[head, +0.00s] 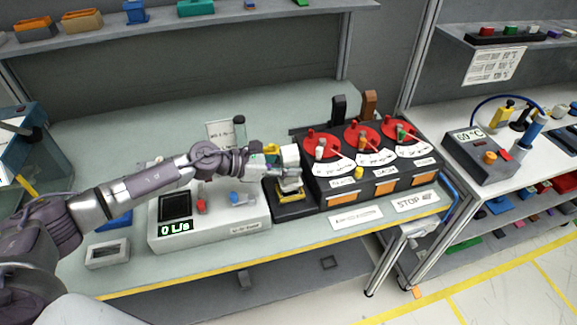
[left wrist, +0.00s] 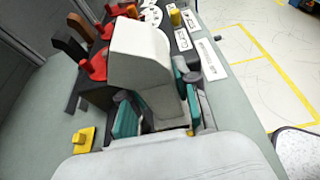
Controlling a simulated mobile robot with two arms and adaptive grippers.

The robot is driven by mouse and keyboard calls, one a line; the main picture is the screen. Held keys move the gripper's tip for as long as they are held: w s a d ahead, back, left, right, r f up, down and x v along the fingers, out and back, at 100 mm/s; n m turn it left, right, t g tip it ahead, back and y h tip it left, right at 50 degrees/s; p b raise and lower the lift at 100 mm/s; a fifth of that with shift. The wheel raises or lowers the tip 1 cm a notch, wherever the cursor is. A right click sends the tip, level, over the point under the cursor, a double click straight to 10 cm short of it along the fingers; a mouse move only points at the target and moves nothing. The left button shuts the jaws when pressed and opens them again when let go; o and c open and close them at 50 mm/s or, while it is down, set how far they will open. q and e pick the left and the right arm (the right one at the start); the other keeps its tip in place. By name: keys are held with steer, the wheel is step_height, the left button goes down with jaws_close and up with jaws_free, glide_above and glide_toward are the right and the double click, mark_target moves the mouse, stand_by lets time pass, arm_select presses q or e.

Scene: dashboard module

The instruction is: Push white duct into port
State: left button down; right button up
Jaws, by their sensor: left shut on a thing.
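The white duct (head: 290,155) is held by my left gripper (head: 277,171) above the black base at the left end of the dial panel. It fills the middle of the left wrist view (left wrist: 143,62), between the teal finger pads of my left gripper (left wrist: 158,108), which is shut on it. A yellow-edged piece (head: 291,195) shows directly below the duct on the black base (head: 283,212); it may be the port. I cannot tell whether the duct touches it. My right gripper is not in view.
The black panel with red dials (head: 322,143) stands close to the right of the duct. A white flow meter box (head: 215,225) reading 0 L/s is at the left. A yellow block (left wrist: 82,140) shows beside the gripper in the wrist view.

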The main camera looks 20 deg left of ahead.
arm_select(q)
steer(key=shift+f, duration=0.15)
steer(key=shift+f+b, duration=0.35)
steer(key=shift+b, duration=0.15)
steer(key=shift+f+b, duration=1.2)
steer(key=shift+f, duration=0.05)
steer(key=c, duration=0.8)
jaws_free()
steer(key=shift+o, duration=0.2)
